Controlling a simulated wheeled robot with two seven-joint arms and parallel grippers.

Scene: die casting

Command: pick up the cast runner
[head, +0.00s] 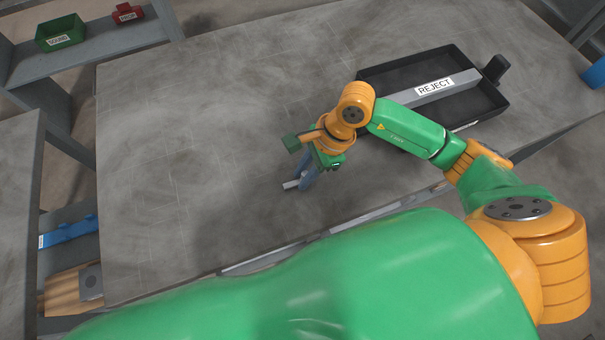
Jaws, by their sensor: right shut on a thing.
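The cast runner (291,184) is a small light-grey metal piece low over or on the grey table (190,130), near its front edge. Only one end of it shows. My right gripper (304,182) is shut on it, and the fingers hide the rest. I cannot tell whether the runner touches the table. My left gripper is not in view.
A black tray (384,78) labelled REJECT, with a grey bar across it, lies at the back right behind my right arm. A green bin (60,34) and a red bin (127,14) stand on a shelf at the far left. The table's left and middle are clear.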

